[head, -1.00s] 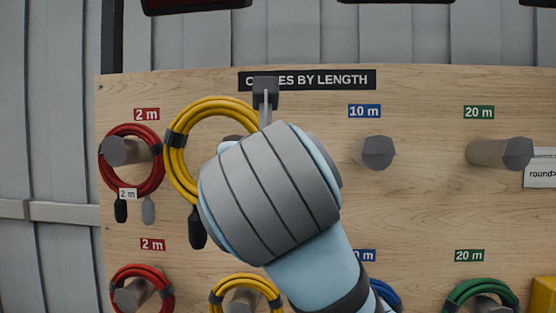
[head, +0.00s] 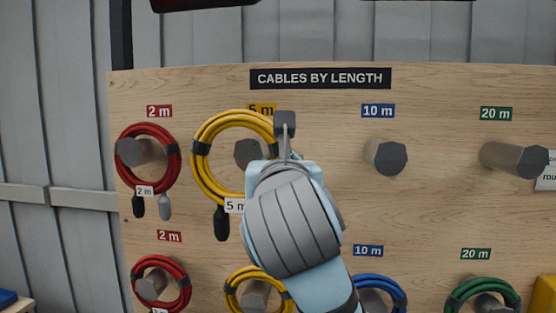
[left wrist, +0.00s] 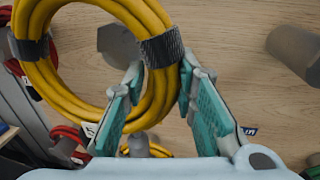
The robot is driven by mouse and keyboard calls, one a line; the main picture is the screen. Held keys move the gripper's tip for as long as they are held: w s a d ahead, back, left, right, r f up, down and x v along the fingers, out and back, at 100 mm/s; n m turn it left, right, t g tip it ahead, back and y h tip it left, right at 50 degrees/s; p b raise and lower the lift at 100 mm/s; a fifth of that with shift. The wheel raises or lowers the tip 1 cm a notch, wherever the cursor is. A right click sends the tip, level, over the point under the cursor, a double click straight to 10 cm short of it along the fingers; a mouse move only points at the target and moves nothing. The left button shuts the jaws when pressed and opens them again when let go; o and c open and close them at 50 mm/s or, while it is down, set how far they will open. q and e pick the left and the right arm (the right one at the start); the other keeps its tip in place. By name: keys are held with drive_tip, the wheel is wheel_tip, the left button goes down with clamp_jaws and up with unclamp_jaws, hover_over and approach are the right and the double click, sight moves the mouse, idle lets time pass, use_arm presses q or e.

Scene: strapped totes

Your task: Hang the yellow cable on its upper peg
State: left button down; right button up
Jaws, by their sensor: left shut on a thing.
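The yellow cable (head: 202,165) is a coil with black straps, a dark plug and a white 5 m tag hanging below. My left gripper (head: 285,135) is shut on the coil's right side; the left wrist view shows its teal fingers (left wrist: 160,72) on either side of the cable near a strap (left wrist: 161,48). The grey upper 5 m peg (head: 248,153) shows through the coil's opening, right of its middle, and in the left wrist view (left wrist: 118,45). I cannot tell whether the coil is around the peg or in front of it. My right gripper is not in view.
A red coil (head: 122,160) hangs on the upper 2 m peg at left. The upper 10 m peg (head: 387,157) and 20 m peg (head: 515,159) are bare. Lower pegs hold red, yellow (head: 235,287), blue and green coils. The wooden board (head: 440,220) is clear between rows.

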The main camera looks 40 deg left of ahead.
use_arm(q)
drive_tip(key=w+a+f, duration=0.1)
drive_tip(key=w+a, duration=0.1)
drive_tip(key=w, duration=0.3)
drive_tip(key=w+a+p, duration=0.1)
drive_tip(key=w+a, duration=0.2)
drive_tip(key=w, duration=0.2)
drive_tip(key=shift+a+f, duration=0.3)
drive_tip(key=shift+f, duration=0.1)
idle(0.4)
